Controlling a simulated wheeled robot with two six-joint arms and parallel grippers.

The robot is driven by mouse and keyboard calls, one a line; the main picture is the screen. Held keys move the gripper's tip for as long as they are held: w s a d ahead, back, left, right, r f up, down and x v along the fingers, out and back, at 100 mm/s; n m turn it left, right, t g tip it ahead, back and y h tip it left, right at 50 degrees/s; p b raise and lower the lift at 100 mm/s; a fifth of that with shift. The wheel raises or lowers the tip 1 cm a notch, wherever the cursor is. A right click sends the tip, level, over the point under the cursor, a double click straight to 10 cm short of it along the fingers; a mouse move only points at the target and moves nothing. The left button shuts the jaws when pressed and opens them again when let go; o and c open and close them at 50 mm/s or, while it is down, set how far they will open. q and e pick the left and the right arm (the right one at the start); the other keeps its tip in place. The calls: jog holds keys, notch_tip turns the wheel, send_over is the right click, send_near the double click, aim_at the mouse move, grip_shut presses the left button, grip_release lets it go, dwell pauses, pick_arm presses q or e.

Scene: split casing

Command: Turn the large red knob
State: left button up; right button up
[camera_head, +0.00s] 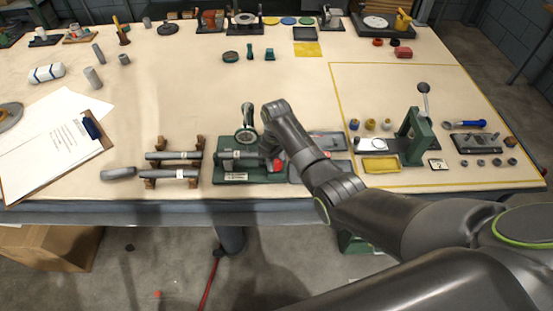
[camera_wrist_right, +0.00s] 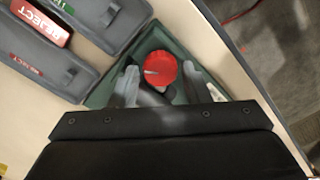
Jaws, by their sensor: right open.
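The large red knob (camera_wrist_right: 160,68) sits at the end of a green fixture in the right wrist view. In the head view, the knob (camera_head: 278,165) shows as a small red patch on the right end of the green fixture (camera_head: 240,176), partly hidden by my arm. My right gripper (camera_wrist_right: 161,78) is open, with one grey finger on each side of the knob. I cannot tell whether the fingers touch it. In the head view, my right gripper (camera_head: 270,150) points down over that end of the fixture, its fingers mostly hidden. My left gripper is not in view.
A round dial gauge (camera_head: 246,135) stands on the fixture. Grey cylinders rest on brown stands (camera_head: 172,172) to its left. Grey trays, one holding a red REJECT block (camera_wrist_right: 42,22), lie beside the fixture. A green press (camera_head: 412,135) stands further right. The table's front edge is close.

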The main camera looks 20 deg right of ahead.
jog(key=shift+f, duration=0.2)
jog(key=c, duration=0.7)
jog(key=shift+r+m+p, duration=0.2)
jog(key=shift+m+p, duration=0.45)
jog(key=shift+m, duration=0.15)
jog(key=shift+m+p, duration=0.45)
jog(key=shift+m, duration=0.45)
jog(key=shift+f+m, duration=0.15)
jog(key=shift+m, duration=0.55)
jog(key=o, duration=0.7)
